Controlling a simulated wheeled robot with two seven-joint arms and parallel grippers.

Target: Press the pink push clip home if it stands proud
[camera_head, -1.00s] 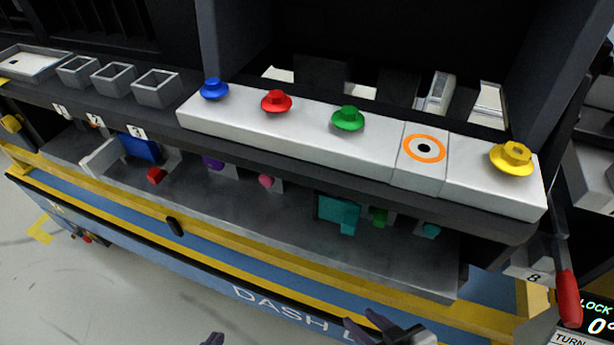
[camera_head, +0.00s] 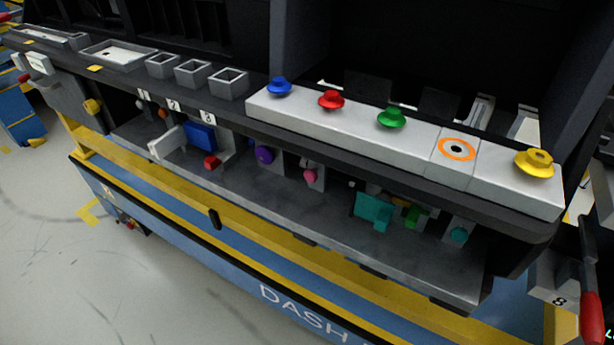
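A small pink round-headed piece (camera_head: 310,176) shows under the front ledge of the dashboard, on a pale grey bracket above the lower shelf. It is the only pink thing in view. It seems to stick out from the bracket face, but it is too small to tell how far. Neither of my grippers shows in the head view now.
A purple knob (camera_head: 264,155) is left of the pink piece; a teal block (camera_head: 374,209) is to its right. Above, a white bar (camera_head: 362,133) carries blue, red, green and yellow caps. The grey lower shelf (camera_head: 270,203) juts out below.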

